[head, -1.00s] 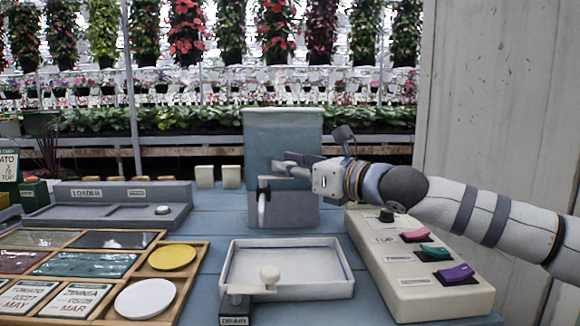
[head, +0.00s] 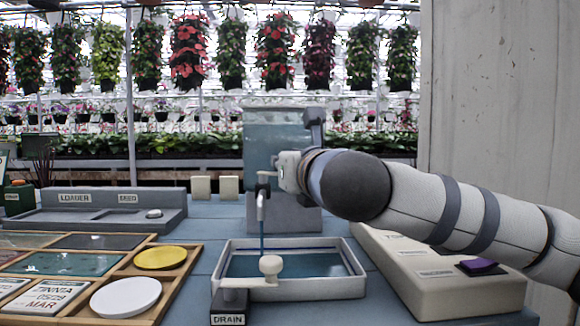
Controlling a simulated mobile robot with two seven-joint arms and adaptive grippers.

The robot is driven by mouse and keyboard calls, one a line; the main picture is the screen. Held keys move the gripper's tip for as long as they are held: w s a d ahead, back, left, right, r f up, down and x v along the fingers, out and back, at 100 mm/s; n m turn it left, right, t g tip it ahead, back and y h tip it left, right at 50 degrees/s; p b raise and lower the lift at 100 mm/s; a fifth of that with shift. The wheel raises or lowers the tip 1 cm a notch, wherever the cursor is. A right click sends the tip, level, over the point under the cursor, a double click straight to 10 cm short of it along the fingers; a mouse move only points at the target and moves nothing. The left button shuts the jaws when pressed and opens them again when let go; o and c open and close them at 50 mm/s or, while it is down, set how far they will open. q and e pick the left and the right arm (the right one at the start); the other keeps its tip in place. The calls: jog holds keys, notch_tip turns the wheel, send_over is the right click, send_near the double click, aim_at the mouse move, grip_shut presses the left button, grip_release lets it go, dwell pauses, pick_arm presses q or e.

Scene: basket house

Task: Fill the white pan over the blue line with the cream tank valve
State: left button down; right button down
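The white pan (head: 358,285) stands at the front middle with teal water (head: 240,266) in it. A blue line (head: 290,248) shows along its inner far wall, just above the water surface. The grey-blue tank (head: 262,125) stands behind it, and a thin blue stream (head: 262,241) falls from its spout (head: 261,206) into the pan. My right gripper (head: 300,160) is at the tank's front right, beside the spout. I cannot make out the cream valve; the gripper and arm cover that area. Whether the fingers are open or shut is unclear. My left gripper is out of view.
A cream button panel (head: 440,290) lies right, partly under my arm. A wooden tray (head: 187,272) and a grey loader (head: 60,213) are left. A wooden wall (head: 490,90) rises right.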

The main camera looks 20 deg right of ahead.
jog(key=shift+s+a+r+m+h+p, duration=0.1)
jog(key=shift+s+a+m+h+p, duration=0.1)
jog(key=shift+m+h, duration=0.4)
jog(key=shift+s+a+r+m+h+p, duration=0.1)
jog(key=shift+a+m+h+p, duration=0.15)
jog(key=shift+h, duration=0.55)
jog(key=c, duration=1.4)
grip_release()
jog(key=shift+f, duration=0.1)
jog(key=s, duration=0.4)
jog(key=s+a, duration=0.1)
jog(key=s, duration=0.3)
jog(key=s+a, duration=0.1)
jog(key=s, duration=0.2)
jog(key=shift+s+a, duration=0.15)
jog(key=shift+s, duration=0.25)
